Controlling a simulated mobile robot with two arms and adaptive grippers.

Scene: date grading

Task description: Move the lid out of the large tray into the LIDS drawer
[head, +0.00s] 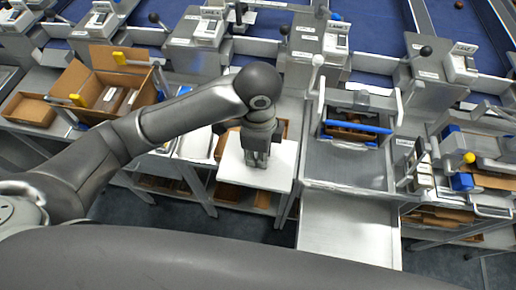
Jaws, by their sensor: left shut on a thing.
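My left gripper (256,160) comes in from the left and points straight down over a flat white panel (279,178). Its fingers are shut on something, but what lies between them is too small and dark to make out. The fingertips are at or just above the panel; I cannot tell if they touch it. I cannot clearly pick out the lid, the large tray or a drawer marked LIDS. My right gripper is not in view.
An open cardboard box (150,82) with yellow-handled things stands on the left. A metal bench (345,165) with a blue bar (357,127) and an upright frame stands right of the panel. Grey machines with levers line the back. A lower metal surface (350,225) in front is clear.

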